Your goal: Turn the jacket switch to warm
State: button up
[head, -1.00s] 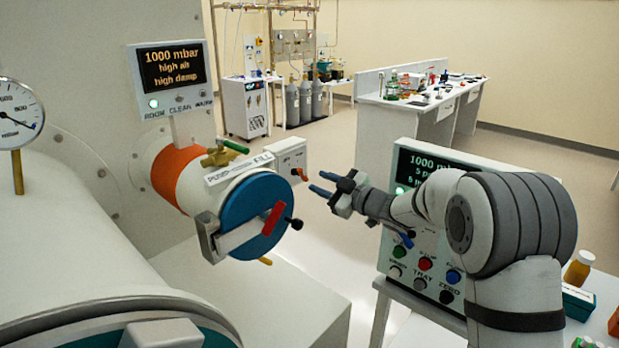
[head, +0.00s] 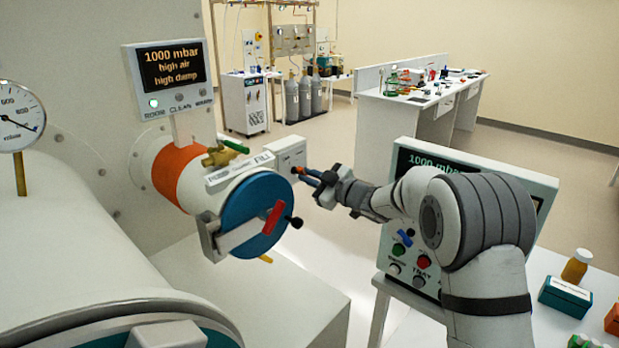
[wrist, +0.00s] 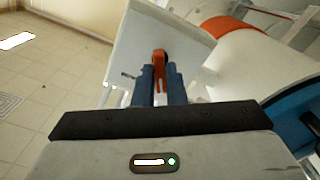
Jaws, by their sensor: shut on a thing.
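The jacket switch is an orange lever (wrist: 160,66) on the face of a small white box (head: 290,155) beside the antechamber cylinder. The box also shows in the wrist view (wrist: 190,35). My gripper (wrist: 160,75) has its two blue fingers on either side of the orange lever and is shut on it. The lever looks upright in the wrist view. Any position marks on the switch are too small to read.
The white cylinder with an orange band (head: 178,175) and blue door (head: 255,212) with a red handle (head: 273,217) stands left of my gripper. A display (head: 172,75) reads 1000 mbar, high air, high damp.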

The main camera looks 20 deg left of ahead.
jog(key=shift+m+p, duration=0.3)
jog(key=shift+p, duration=0.05)
grip_shut()
jog(key=shift+r+m+p, duration=0.1)
jog(key=shift+m+p, duration=0.85)
jog(key=shift+m, duration=0.25)
jog(key=shift+m+p, duration=0.85)
jog(key=shift+m, duration=0.55)
jog(key=o, duration=0.7)
grip_release()
jog(key=shift+c, duration=0.2)
jog(key=b+v, duration=0.2)
jog(key=v, duration=0.5)
jog(key=shift+d, duration=0.4)
